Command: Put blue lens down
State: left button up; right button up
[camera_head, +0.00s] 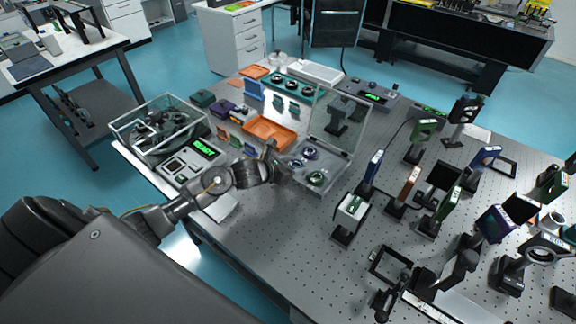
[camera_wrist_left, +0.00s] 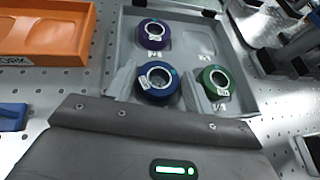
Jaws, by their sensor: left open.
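The blue lens (camera_wrist_left: 146,94) is a dark blue ring with a clear middle and a small white label. It lies in the grey case (camera_wrist_left: 186,22), in the front left part as the left wrist view shows it. My left gripper (camera_wrist_left: 158,74) is open, with one finger on each side of the blue lens; I cannot tell whether they touch it. A purple lens (camera_wrist_left: 143,35) sits behind it and a green lens (camera_wrist_left: 223,92) sits to its right, just outside my right-hand finger. In the head view my left gripper (camera_head: 284,171) is at the case's left side, partly hiding the lenses.
The case's clear lid (camera_head: 340,122) stands open. Mounted optics fill the table's right side. A device with a green display (camera_head: 204,148) and a clear box (camera_head: 158,122) stand left.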

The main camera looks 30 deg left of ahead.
pick_arm(q)
jog(key=b+v, duration=0.2)
jog(key=v, duration=0.9)
jog(key=shift+s+a+r, duration=0.15)
jog(key=shift+s+r, duration=0.25)
